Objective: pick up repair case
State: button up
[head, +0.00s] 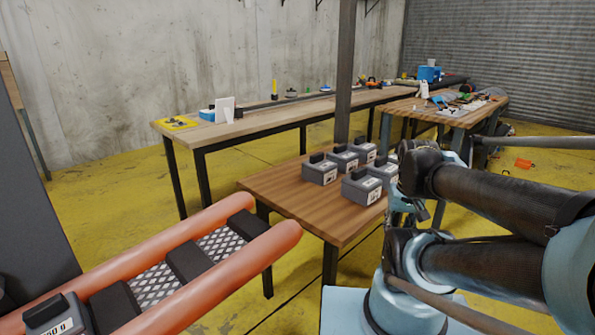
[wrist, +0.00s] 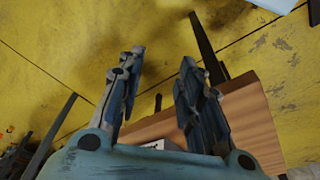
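Several grey boxes with dark handles and white labels, which look like the cases, stand on the small wooden table; one is the front box (head: 362,187), another the left box (head: 320,173). I cannot tell which is the repair case. My gripper (head: 400,205) is beside the right edge of the table, partly hidden by my arm. In the wrist view my gripper (wrist: 163,57) has its fingers apart with nothing between the tips. Part of a labelled box (wrist: 155,144) shows low between the finger bases, mostly hidden.
The small wooden table (head: 280,190) has bare room at its left and front. A long workbench (head: 255,122) and a cluttered table (head: 455,115) stand behind. A dark post (head: 345,70) rises behind the boxes.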

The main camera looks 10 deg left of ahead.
jog(key=shift+w, duration=0.35)
